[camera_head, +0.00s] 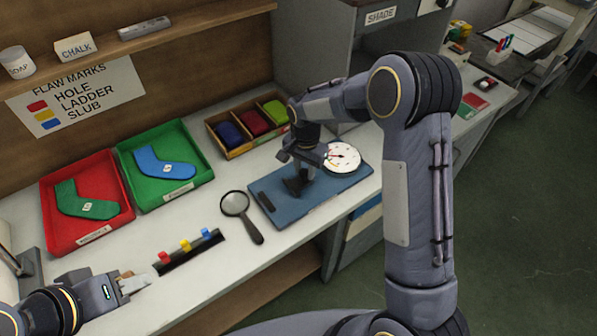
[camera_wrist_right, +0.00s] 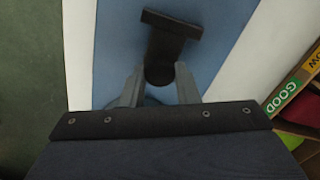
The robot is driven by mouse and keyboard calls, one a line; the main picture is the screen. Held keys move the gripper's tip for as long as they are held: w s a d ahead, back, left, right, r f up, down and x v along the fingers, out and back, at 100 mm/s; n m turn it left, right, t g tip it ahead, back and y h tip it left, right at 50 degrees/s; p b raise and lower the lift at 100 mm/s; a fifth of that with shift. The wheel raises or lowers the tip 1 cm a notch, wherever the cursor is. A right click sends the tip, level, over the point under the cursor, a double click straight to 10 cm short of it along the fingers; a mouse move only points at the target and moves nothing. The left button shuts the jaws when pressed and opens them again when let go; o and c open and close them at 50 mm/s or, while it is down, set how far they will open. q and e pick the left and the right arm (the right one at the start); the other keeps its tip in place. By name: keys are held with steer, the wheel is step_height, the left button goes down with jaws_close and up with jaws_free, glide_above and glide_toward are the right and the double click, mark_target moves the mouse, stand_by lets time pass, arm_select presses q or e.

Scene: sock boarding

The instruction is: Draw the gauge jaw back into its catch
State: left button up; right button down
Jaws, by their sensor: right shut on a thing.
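The gauge is a blue base plate (camera_head: 318,203) on the bench with a white round dial (camera_head: 343,157) at its right. A dark fixed block (camera_head: 265,202) lies near its left end. My right gripper (camera_head: 300,172) is over the plate, pointing down. In the right wrist view its two fingers (camera_wrist_right: 159,88) are closed on the narrow end of the black T-shaped gauge jaw (camera_wrist_right: 168,42). The catch cannot be made out. My left gripper (camera_head: 132,284) is low over the bench at left, away from the gauge; its finger gap is too small to judge.
A magnifier (camera_head: 235,204) lies just left of the gauge. A rack with coloured clips (camera_head: 190,252) is nearer me. Red (camera_head: 72,233) and green (camera_head: 143,198) trays hold socks. A wooden box of coloured bundles (camera_head: 238,151) stands behind the gauge.

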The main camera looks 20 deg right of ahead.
steer(key=d, duration=0.2)
steer(key=w+d, duration=0.1)
steer(key=shift+w+d, duration=0.2)
steer(key=shift+d, duration=0.2)
steer(key=c, duration=1.1)
jaws_free()
step_height(320, 180, up, 8)
steer(key=shift+f+b, duration=0.1)
steer(key=shift+b, duration=0.4)
